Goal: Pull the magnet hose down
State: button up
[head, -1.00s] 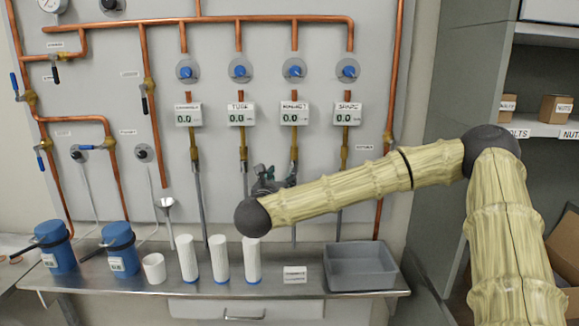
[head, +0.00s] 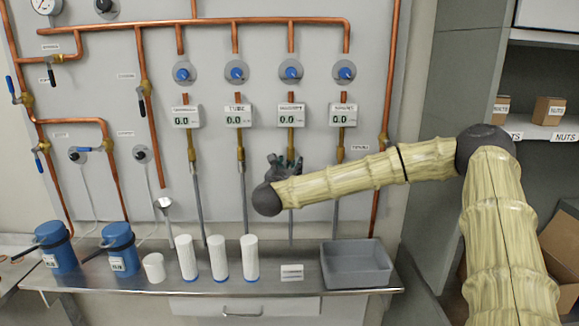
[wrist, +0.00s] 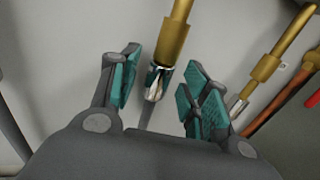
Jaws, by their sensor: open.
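The magnet hose (head: 291,230) is the grey line hanging under the third gauge, whose label is hard to read now. In the wrist view a brass fitting (wrist: 174,42) comes down from the top and ends in a silver connector (wrist: 154,84). The grey hose continues below it. My gripper (wrist: 161,78) is open, with teal-padded fingers on both sides of the connector and a visible gap on each side. In the head view my gripper (head: 284,166) is in front of the third line, just below its brass fitting, and partly hides the hose.
Neighbouring hoses hang to the left (head: 243,200) and right (head: 336,225); my forearm crosses the right one. Below, a metal bench (head: 205,291) holds white cylinders (head: 220,258), blue canisters (head: 119,250) and a grey bin (head: 355,266). The wrist view shows another brass fitting (wrist: 265,68) at right.

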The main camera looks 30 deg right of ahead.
grip_shut()
jog(key=shift+f, duration=0.1)
notch_tip(320, 180, down, 4)
jog(key=b, duration=0.4)
jog(key=shift+b, duration=0.4)
grip_release()
jog(key=v, duration=1.2)
